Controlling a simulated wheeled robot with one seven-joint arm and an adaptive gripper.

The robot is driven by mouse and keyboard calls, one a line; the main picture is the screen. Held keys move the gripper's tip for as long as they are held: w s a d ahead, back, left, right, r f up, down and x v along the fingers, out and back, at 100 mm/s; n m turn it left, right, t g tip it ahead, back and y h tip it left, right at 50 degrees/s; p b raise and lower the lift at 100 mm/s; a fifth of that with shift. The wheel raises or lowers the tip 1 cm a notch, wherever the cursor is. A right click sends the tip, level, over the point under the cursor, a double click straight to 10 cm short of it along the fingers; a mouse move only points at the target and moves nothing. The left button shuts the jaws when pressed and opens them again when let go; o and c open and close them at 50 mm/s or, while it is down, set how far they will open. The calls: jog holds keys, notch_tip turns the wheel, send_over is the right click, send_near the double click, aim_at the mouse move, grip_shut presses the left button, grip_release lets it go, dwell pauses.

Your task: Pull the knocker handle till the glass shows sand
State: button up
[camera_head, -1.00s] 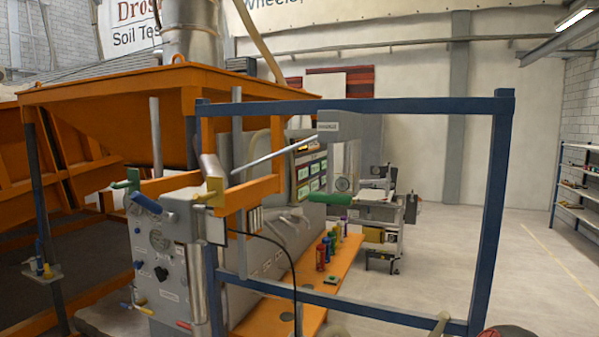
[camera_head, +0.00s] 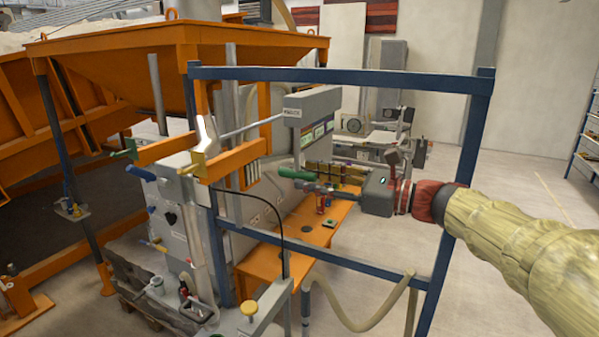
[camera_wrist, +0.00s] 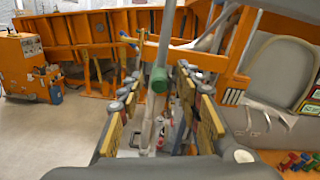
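A green cylindrical grip (camera_head: 290,173), which looks like the knocker handle, lies near the left side of the blue frame. In the wrist view the green grip (camera_wrist: 159,80) shows end-on, between my fingertips or just beyond them; I cannot tell which. My gripper (camera_head: 302,187) reaches in from the right, just beside and below the grip in the head view. In the wrist view its two fingers (camera_wrist: 158,73) stand apart with the grip not clamped. A grey labelled box (camera_head: 312,104) hangs above. I cannot make out the glass or any sand in it.
A blue frame (camera_head: 340,76) surrounds the reach of my arm. An orange hopper (camera_head: 190,50) and a grey control panel (camera_head: 172,222) stand left. An orange bench (camera_head: 268,262) with small coloured items lies below. Open floor (camera_head: 520,260) is at the right.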

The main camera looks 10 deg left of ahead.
aim_at(299, 175)
jog(key=shift+x, duration=1.75)
jog(key=shift+c, duration=0.6)
jog(key=c, duration=0.7)
grip_shut()
